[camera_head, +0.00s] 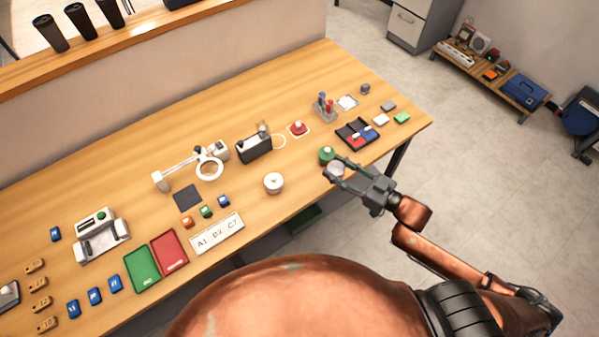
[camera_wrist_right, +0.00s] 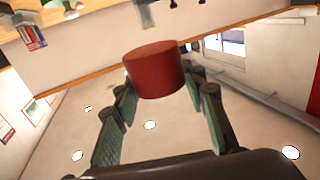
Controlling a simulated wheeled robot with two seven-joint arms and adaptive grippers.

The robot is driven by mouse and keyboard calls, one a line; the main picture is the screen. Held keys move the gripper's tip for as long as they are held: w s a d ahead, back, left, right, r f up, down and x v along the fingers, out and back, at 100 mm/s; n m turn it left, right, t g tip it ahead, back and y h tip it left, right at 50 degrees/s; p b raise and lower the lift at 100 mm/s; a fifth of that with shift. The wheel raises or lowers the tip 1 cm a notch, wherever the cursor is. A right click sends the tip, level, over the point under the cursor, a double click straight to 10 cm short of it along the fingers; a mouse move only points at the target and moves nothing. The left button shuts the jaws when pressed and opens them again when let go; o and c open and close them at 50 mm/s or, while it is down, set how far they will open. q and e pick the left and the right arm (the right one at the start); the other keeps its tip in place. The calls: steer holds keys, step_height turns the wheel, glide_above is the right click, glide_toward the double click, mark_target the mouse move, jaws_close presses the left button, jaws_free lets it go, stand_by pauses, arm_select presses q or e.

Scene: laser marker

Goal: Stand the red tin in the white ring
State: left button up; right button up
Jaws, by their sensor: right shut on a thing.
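My right gripper (camera_head: 335,173) is over the front right edge of the table. In the right wrist view, its fingers (camera_wrist_right: 160,105) are shut on the red tin (camera_wrist_right: 154,70), a short plain cylinder held near the fingertips. In the head view, the held thing looks pale between the fingers, and its red side is hidden. A thin white ring (camera_head: 279,142) lies beside the black box, left of and beyond the gripper. It looks empty; its details are small. My left gripper is out of view.
A green tin (camera_head: 327,155) stands close behind the right gripper. A white tin (camera_head: 273,183) stands to the left. A black box (camera_head: 254,148) and a black tray (camera_head: 357,133) stand nearby.

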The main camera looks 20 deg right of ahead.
steer(key=w+a+f, duration=0.2)
steer(key=w, duration=0.1)
steer(key=w+a+f+b, duration=0.1)
steer(key=w+a+f, duration=0.2)
steer(key=w, duration=0.1)
steer(key=w+a+f, duration=0.2)
steer(key=w+f, duration=0.1)
steer(key=shift+w+a+f, duration=0.2)
steer(key=shift+f, duration=0.05)
steer(key=shift+w+a+f, duration=0.2)
steer(key=shift+w+f, duration=0.05)
steer(key=shift+f, duration=0.15)
steer(key=shift+w+a+f+b, duration=0.1)
steer(key=shift+w+f+b, duration=0.1)
steer(key=shift+f, duration=0.4)
steer(key=shift+w+a+f+b, duration=0.1)
steer(key=shift+f+b, duration=0.05)
steer(key=shift+f, duration=0.4)
steer(key=shift+f+p, duration=0.35)
steer(key=shift+f, duration=0.1)
steer(key=shift+f, duration=0.2)
steer(key=o, duration=1.2)
